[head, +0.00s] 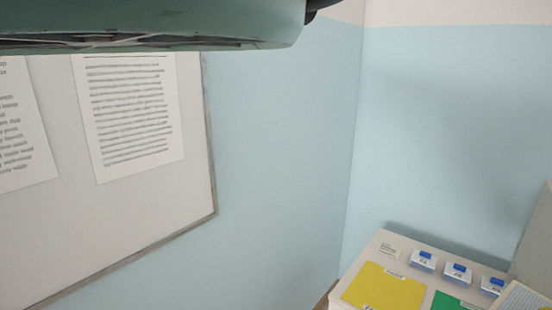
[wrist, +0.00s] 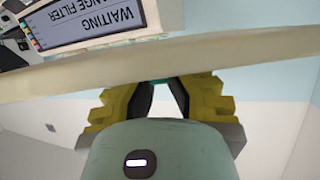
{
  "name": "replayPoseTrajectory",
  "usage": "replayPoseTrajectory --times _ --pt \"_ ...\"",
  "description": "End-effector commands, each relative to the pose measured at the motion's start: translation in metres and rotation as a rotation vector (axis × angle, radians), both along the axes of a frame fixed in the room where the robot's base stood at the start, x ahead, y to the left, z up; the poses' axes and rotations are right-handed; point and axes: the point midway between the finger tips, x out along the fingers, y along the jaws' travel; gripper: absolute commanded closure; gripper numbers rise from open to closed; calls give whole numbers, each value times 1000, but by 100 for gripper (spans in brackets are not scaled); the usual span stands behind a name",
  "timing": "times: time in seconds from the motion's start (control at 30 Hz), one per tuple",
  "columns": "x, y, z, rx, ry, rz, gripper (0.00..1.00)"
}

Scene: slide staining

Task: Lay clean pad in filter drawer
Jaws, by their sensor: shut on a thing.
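My gripper (wrist: 163,84) shows in the wrist view, its yellow fingers drawn in around a small teal piece between the tips. A long cream strip (wrist: 160,66) runs across the whole wrist view right at the fingertips. It looks like the clean pad seen edge-on, held by my gripper, and it is slightly tilted. Its ends run out of view. Beyond it, at upper left, a device screen (wrist: 85,22) reads upside down "WAITING" and a partly cut "CHANGE FILTER". I cannot make out the filter drawer in either view.
In the head view, a pale bench (head: 350,285) at lower right bears a yellow mat (head: 383,288), a green mat (head: 450,303) and several blue-topped white boxes (head: 459,274). A board with papers (head: 195,185) hangs at left. My green arm part covers the upper left.

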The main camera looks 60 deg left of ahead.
Motion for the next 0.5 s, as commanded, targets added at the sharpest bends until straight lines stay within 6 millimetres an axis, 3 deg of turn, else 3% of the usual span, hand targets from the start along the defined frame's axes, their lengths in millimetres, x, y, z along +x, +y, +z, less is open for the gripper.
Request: replayPoseTrajectory --times 0.03,0.5 --pt "-3 0 26 1 1 0 100" --pt "-25 -1 135 1 1 -6 100"
